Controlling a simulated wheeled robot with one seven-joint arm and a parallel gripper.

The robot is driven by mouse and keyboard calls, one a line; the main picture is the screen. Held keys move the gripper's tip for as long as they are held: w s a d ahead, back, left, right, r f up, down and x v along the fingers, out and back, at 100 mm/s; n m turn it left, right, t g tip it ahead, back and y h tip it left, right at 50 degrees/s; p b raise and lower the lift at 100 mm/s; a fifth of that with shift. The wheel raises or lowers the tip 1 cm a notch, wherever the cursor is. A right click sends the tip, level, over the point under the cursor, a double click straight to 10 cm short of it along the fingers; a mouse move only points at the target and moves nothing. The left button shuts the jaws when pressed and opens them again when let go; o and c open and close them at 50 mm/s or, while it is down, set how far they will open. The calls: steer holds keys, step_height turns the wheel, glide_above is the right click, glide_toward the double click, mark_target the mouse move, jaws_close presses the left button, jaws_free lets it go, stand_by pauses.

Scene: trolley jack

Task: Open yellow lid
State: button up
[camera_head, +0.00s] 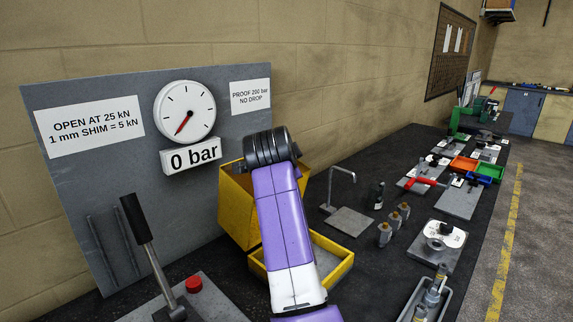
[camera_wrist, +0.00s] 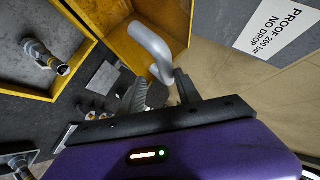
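A yellow box (camera_head: 238,208) stands against the grey panel in the head view, partly hidden behind my purple arm. Its yellow lid appears as a yellow panel (camera_wrist: 122,42) at the top of the wrist view; I cannot tell how far it is open. A grey bent handle (camera_wrist: 158,50) stands out in front of the yellow surface. My gripper (camera_wrist: 160,92) has its two dark fingers apart, with the lower end of the handle between or just beyond their tips. I see no clear contact. In the head view my fingers are hidden behind my wrist.
A black lever (camera_head: 148,250) and a red button (camera_head: 194,284) are at left. A gauge (camera_head: 185,110) hangs above.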

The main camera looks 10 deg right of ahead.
steer(key=shift+b+v, duration=0.6)
steer(key=shift+v, duration=2.35)
steer(key=shift+c, duration=0.4)
